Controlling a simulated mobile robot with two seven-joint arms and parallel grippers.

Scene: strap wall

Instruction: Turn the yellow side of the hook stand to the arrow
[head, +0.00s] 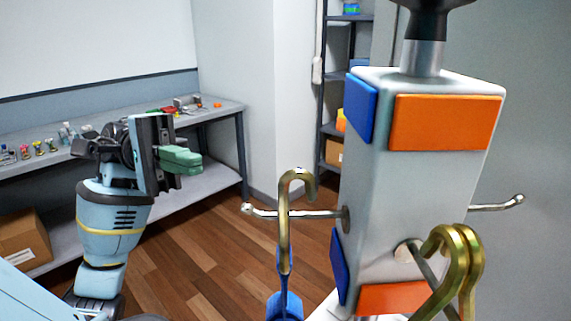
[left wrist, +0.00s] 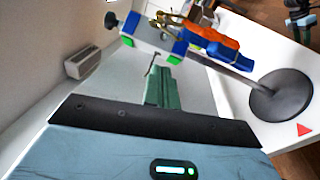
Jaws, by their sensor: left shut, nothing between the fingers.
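The hook stand (head: 415,185) is a pale square block on a post with a black knob on top. In the head view its front face has orange plates and its left face blue plates. The wrist view shows the stand (left wrist: 152,38) with green and blue plates. No yellow plate shows. A brass hook on a blue strap (head: 285,290) hangs on the left peg; brass hooks (head: 455,260) hang on the front peg. A red arrow (left wrist: 304,129) lies beside the round black base (left wrist: 282,95). My left gripper (head: 182,160), with green fingers, is shut and empty, left of the stand and apart from it.
A grey bench (head: 215,110) with small items runs along the back wall, with a cardboard box (head: 25,238) below. Dark shelves (head: 345,60) stand behind the stand. A grey box (left wrist: 82,62) shows in the wrist view. Open space lies between my left gripper and the stand.

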